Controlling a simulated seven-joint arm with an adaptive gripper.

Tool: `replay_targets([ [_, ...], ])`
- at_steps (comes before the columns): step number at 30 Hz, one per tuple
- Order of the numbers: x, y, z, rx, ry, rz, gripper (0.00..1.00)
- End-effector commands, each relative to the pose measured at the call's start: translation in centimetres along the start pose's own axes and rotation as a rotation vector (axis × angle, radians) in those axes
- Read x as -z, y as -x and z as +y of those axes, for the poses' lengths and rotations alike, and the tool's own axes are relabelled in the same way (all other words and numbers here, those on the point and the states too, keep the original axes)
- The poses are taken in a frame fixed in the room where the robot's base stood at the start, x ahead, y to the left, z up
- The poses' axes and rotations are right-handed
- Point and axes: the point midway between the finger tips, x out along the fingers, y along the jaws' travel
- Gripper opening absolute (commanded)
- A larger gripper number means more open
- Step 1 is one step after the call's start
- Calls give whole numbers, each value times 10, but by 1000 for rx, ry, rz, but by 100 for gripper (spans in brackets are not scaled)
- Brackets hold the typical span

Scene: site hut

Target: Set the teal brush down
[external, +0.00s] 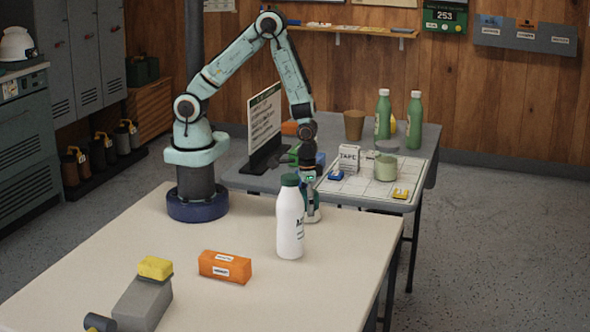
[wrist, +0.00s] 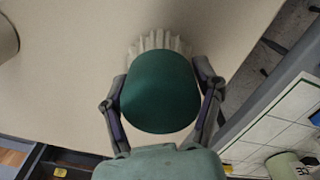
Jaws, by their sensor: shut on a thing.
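The teal brush (wrist: 158,92) sits between the two fingers of my gripper (wrist: 162,100) in the wrist view, its rounded teal top facing the camera. Pale bristles (wrist: 160,40) fan out from under its far edge. In the external view my gripper (external: 312,192) points down at the far right part of the cream table (external: 345,290), just behind the white bottle. The brush (external: 313,213) shows only in part there, low at the table surface. I cannot tell if its bristles touch the table.
The white bottle (external: 290,220) with a green cap stands close in front of my gripper. An orange block (external: 225,267) and a grey block (external: 143,303) with a yellow piece on top are nearer.

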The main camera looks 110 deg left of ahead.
Motion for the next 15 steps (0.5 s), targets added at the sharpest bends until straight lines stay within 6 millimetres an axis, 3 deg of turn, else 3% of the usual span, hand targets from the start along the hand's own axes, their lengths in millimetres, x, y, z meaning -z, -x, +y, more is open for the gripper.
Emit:
replay_targets([
  [3, 0, -3, 0, 0, 0, -1, 27],
  [4, 0, -3, 0, 0, 0, 0, 72],
  [6, 0, -2, 0, 0, 0, 0, 92],
  [15, 0, -2, 0, 0, 0, 0, 92],
])
